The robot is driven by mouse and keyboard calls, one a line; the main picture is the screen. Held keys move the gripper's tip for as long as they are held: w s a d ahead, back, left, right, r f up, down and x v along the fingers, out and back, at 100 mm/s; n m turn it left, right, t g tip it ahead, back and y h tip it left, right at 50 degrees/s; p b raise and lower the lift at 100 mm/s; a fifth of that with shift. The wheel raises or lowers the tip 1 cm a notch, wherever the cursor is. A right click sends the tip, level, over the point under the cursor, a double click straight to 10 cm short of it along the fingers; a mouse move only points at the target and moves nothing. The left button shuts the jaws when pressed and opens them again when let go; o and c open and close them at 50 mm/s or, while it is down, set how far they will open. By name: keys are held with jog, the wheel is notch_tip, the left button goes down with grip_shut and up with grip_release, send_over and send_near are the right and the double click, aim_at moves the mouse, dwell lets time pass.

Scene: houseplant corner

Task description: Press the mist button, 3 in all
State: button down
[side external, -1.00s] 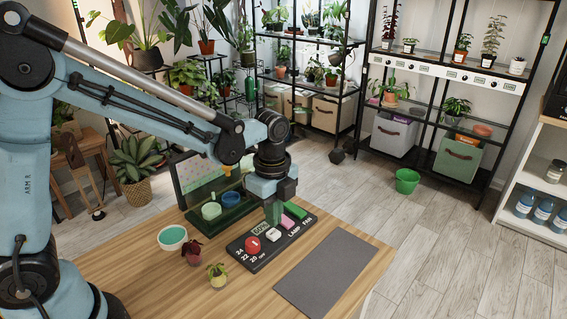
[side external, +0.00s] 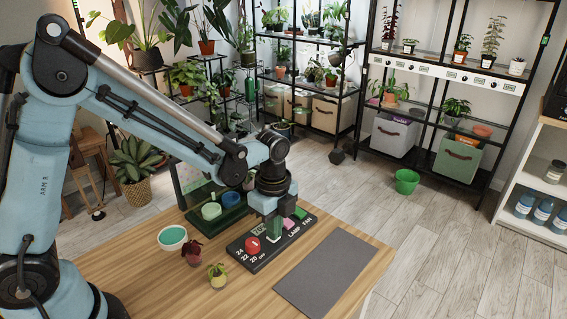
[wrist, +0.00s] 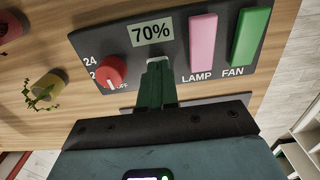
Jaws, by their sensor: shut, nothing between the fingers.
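The black control panel (side external: 262,262) lies on the wooden table, and its top side also fills the upper wrist view (wrist: 110,45). Its display (wrist: 151,32) reads 70%. My gripper (side external: 273,236) points down at the panel, fingers shut and empty. In the wrist view the green fingertips (wrist: 156,66) are over the white button (wrist: 158,59), of which only a sliver shows; I cannot tell whether it is pushed in. A red knob (wrist: 111,72) is left of the fingers. A pink LAMP switch (wrist: 203,42) and a green FAN switch (wrist: 250,36) are to the right.
A grey mat (side external: 325,272) lies right of the panel. Two small potted plants, one reddish (side external: 191,252) and one green (side external: 217,276), and a white bowl (side external: 172,238) stand to the left. A green tray (side external: 232,215) with cups sits behind.

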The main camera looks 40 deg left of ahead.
jog(key=shift+f, duration=0.2)
notch_tip(320, 180, up, 14)
dwell(0.8)
dwell(2.5)
jog(key=shift+s+d+f+n+t+y, duration=0.1)
jog(key=shift+s+f+n+t+y, duration=0.2)
jog(key=shift+n+t, duration=1.35)
jog(key=shift+s+a+f+n+t+y, duration=0.1)
jog(key=shift+f+n+t, duration=0.25)
jog(key=shift+n+t, duration=1.25)
jog(key=shift+s+d+f+n+t+y, duration=0.1)
jog(key=shift+s+f+n+t, duration=0.2)
jog(key=shift+n+t, duration=1.3)
jog(key=shift+w+f+n+g, duration=0.1)
jog(key=shift+n+g, duration=0.15)
jog(key=shift+f, duration=4.35)
